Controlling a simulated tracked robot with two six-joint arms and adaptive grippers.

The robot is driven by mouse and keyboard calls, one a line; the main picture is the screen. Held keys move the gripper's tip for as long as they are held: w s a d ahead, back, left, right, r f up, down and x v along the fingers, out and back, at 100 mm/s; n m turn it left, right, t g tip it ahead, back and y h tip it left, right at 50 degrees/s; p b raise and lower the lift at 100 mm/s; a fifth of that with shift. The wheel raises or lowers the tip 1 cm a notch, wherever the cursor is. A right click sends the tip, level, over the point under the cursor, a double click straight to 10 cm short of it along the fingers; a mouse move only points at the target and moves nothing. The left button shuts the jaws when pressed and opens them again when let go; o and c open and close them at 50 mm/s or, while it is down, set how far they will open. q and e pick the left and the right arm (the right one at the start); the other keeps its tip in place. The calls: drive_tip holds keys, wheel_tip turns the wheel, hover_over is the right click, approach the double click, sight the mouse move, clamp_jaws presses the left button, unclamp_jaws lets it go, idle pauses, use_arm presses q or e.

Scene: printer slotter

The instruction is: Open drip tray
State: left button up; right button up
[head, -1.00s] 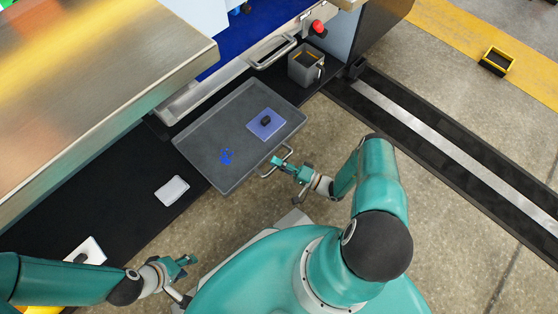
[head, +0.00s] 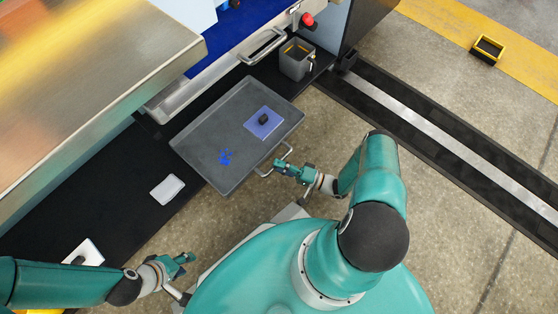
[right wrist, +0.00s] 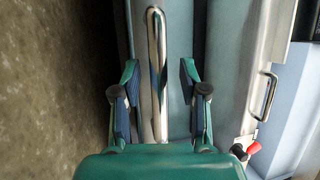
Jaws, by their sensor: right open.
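The grey drip tray (head: 205,125) sticks out from the front of the printer, over the floor. Blue ink and a translucent blue pad with a black knob lie on it. Its metal handle (head: 281,160) is on the near right edge. My right gripper (head: 279,166) is open beside this handle. In the right wrist view the handle (right wrist: 156,60) runs lengthwise in the gap between the open fingers of my right gripper (right wrist: 158,75), without clear contact. My left gripper (head: 186,262) is at the lower left, away from the tray, and holds nothing visible; its jaw opening is too small to judge.
A grey square cup (head: 297,60) stands behind the tray, near a red knob (head: 307,19). A white pad (head: 167,189) lies on the black floor strip (head: 120,185) left of the tray. A yellow-black box (head: 487,50) is far right.

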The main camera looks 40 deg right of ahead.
drive_tip(key=v, duration=1.2)
